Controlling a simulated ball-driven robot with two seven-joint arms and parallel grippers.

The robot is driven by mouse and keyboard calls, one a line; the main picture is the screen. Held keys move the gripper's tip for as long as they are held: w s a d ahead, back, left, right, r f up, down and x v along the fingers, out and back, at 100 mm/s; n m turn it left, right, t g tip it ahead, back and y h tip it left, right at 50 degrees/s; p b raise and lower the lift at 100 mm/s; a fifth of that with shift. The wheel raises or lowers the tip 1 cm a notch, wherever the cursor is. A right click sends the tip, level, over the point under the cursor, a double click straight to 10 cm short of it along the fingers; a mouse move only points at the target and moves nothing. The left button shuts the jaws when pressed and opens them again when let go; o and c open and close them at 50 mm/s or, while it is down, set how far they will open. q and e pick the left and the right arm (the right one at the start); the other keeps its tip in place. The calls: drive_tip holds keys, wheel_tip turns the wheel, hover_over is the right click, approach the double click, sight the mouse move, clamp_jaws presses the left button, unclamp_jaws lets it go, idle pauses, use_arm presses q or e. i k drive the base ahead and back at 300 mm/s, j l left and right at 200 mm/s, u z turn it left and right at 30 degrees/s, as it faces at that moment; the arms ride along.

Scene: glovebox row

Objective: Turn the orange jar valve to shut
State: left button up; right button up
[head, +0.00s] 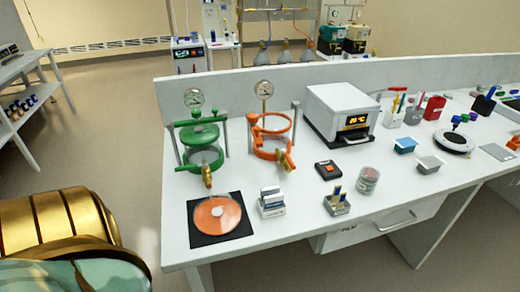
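The orange jar (258,140) stands on the white bench, with an orange ring frame, upright posts and a round gauge (264,89) above it. Its valve (286,161) sticks out at the front right, with a brass body and a small orange handle; the view is too small to tell whether it is open or shut. The green jar (202,140) stands to its left, with its own gauge and a brass valve (207,176) at the front. Neither of my grippers is in view; a gold and pale green part of my own body fills the lower left.
An orange disc (212,222) lies on a black mat (205,240) in front of the green jar. A rack (271,203), a black box with an orange top (328,170) and a small dish stack (367,180) stand nearby. A white oven (340,112) is behind right.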

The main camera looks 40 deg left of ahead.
sight(283, 151)
drive_tip(key=i+u, duration=0.2)
drive_tip(key=u, duration=0.2)
drive_tip(key=i+u, duration=0.15)
drive_tip(key=u, duration=0.2)
drive_tip(key=i+u, duration=0.2)
drive_tip(key=u, duration=0.2)
drive_tip(key=i+l+u, duration=0.1)
drive_tip(key=u, duration=0.3)
drive_tip(key=i+l, duration=0.1)
drive_tip(key=i, duration=0.1)
